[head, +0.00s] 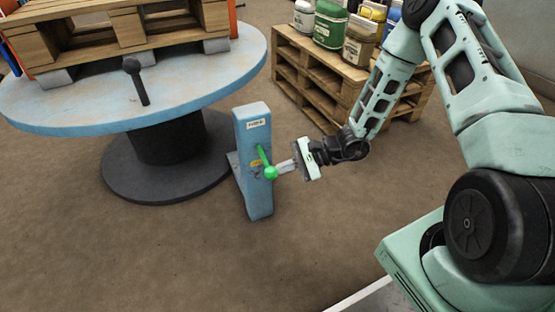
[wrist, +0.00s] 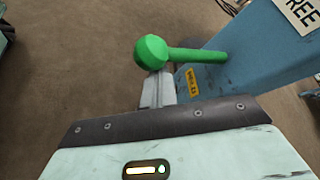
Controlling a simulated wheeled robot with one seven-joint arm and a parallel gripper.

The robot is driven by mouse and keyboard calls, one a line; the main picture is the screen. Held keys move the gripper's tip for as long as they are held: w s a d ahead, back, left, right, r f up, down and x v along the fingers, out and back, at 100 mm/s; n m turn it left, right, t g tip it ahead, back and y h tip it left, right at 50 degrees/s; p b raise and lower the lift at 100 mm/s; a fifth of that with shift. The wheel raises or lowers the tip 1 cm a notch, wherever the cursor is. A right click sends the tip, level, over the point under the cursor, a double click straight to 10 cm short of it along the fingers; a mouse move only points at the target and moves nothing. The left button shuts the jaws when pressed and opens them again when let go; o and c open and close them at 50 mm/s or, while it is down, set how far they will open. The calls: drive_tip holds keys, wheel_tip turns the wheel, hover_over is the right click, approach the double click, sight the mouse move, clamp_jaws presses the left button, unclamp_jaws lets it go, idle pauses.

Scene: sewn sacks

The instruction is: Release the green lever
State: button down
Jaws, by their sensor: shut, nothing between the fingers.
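The green lever (head: 268,167) sticks out from the face of a blue post (head: 251,148) and ends in a round green knob. My gripper (head: 279,171) is shut and empty, with its fingertips close to the knob. In the wrist view the lever (wrist: 196,55) runs right from the knob to the blue post (wrist: 262,50). My gripper's fingers (wrist: 157,84) are together just below the knob; I cannot tell whether they touch it. The post carries a white label (wrist: 301,12) reading "FREE" and a small yellow label (wrist: 192,83).
A round blue turntable (head: 195,88) on a dark pedestal stands at the left, bearing a wooden pallet (head: 130,27) and a black upright handle (head: 138,80). Another pallet stack (head: 318,75) with containers stands behind my gripper. The brown floor in front is clear.

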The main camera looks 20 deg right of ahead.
wheel_tip(320, 180, up, 8)
drive_tip(key=m+g+p, duration=0.3)
drive_tip(key=p, duration=1)
drive_tip(key=shift+f+m+p, duration=0.15)
drive_tip(key=shift+m+p, duration=0.15)
wheel_tip(320, 180, down, 4)
drive_tip(key=f+b, duration=0.1)
drive_tip(key=b, duration=0.2)
drive_tip(key=w+r+p+v, duration=0.1)
drive_tip(key=p+v, duration=0.2)
drive_tip(key=v, duration=0.8)
drive_tip(key=shift+a+p, duration=0.25)
drive_tip(key=shift+p, duration=0.1)
drive_tip(key=shift+w, duration=0.1)
